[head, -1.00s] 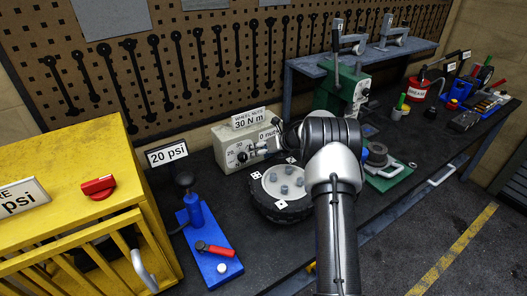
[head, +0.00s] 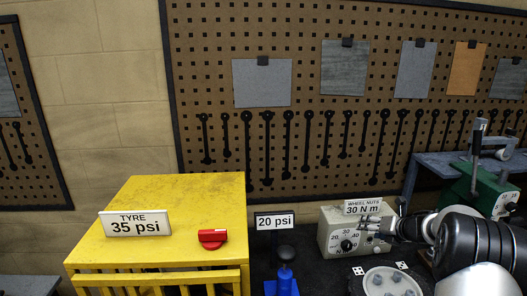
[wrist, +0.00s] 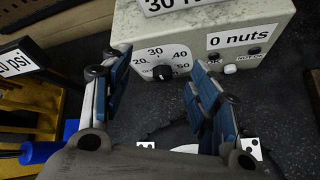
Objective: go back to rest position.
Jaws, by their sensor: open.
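My gripper (wrist: 160,110) is open and empty in the wrist view, its two blue-padded fingers spread in front of the torque box (wrist: 195,45). The box has a dial marked 20 to 50 and a "0 nuts" label. In the head view my gripper (head: 372,231) is at the right, by the dial face of the same box (head: 335,222). The wheel (head: 392,283) lies on the bench below my arm, partly cut off by the frame edge and my arm.
A yellow cage (head: 165,200) with a "TYRE 35 psi" sign (head: 135,223) and red knob (head: 213,238) stands left. A blue pump (head: 286,278) is between cage and wheel, by a "20 psi" sign (head: 274,221). A green machine (head: 485,190) stands right. A tool pegboard (head: 330,90) covers the wall.

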